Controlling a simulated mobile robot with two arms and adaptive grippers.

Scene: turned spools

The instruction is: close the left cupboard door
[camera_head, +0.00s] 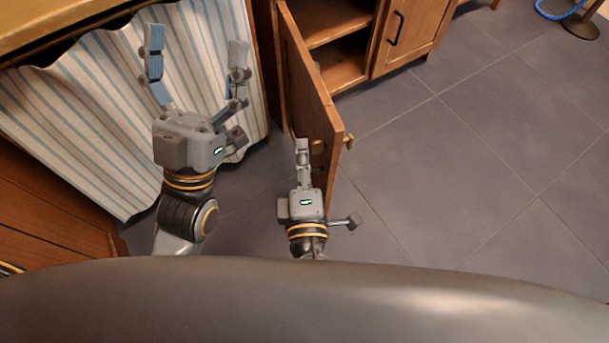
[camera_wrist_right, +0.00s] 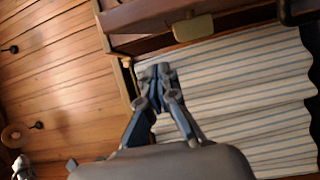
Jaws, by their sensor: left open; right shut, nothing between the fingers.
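The left cupboard door (camera_head: 306,90) is a brown wooden panel. In the head view it stands swung wide open, toward me, and shelves show inside the cupboard (camera_head: 338,72). A brass-coloured fitting (camera_head: 348,140) sticks out near its free end. My right gripper (camera_head: 302,147) is shut and empty, close by the door's free end on its left side; I cannot tell whether it touches. Its closed fingers also show in the right wrist view (camera_wrist_right: 158,75). My left gripper (camera_head: 196,45) is open and empty, left of the door, in front of the striped curtain.
The striped curtain (camera_head: 75,120) hangs under a wooden top (camera_head: 50,25) at the left; it also shows in the right wrist view (camera_wrist_right: 235,85). The other cupboard door (camera_head: 410,35), with a dark handle, is shut.

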